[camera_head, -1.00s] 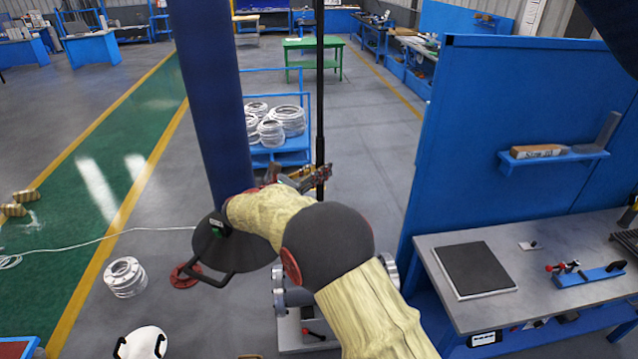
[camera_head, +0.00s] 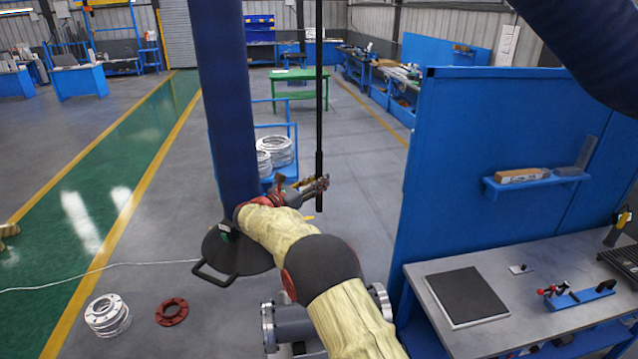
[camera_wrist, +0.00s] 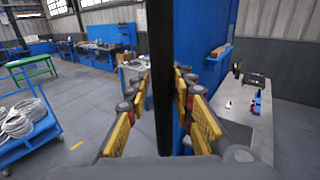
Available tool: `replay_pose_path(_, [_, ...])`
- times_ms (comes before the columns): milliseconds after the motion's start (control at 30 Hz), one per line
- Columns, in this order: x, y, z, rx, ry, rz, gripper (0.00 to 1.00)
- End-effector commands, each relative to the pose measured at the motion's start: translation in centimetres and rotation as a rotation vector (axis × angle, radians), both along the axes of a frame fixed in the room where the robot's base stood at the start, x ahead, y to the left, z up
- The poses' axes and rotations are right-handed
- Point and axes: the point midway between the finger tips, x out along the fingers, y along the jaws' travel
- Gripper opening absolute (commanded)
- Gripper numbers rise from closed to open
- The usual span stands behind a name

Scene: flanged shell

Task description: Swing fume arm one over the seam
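A thick blue hanging duct (camera_head: 225,100) ends in a black round hood (camera_head: 238,256) with a loop handle. It appears to be a fume arm; no number is legible. A thin black vertical rod (camera_head: 319,130) hangs just right of it. My gripper (camera_head: 320,184) is at the rod's lower end. In the wrist view the rod (camera_wrist: 162,70) runs between the yellow-padded fingers of my gripper (camera_wrist: 163,118), with gaps on both sides, so the fingers are open. A grey flanged shell (camera_head: 295,326) is below my arm, partly hidden by it. The seam cannot be made out.
A blue partition (camera_head: 460,150) and workbench (camera_head: 415,280) stand close on the right. White rings (camera_head: 107,315) and a red flange (camera_head: 172,311) lie on the floor at left. A blue cart with rings (camera_head: 276,150) is behind the duct. Another blue duct (camera_head: 590,45) crosses the top right.

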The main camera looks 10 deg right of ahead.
Motion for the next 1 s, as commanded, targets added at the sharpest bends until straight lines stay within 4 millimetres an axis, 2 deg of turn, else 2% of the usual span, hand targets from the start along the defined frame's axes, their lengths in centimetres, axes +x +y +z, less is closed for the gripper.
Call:
replay_pose_path(233, [-0.1,-0.1,-0.1,0.000,0.001,-0.002,0.36])
replay_pose_path(567, [-0.2,0.1,-0.2,0.000,0.003,-0.004,0.36])
replay_pose_path(767, [-1.7,2.2,-0.1,0.000,0.003,0.000,0.36])
replay_pose_path(1000, [-4.7,6.1,-0.2,0.000,0.003,0.000,0.36])
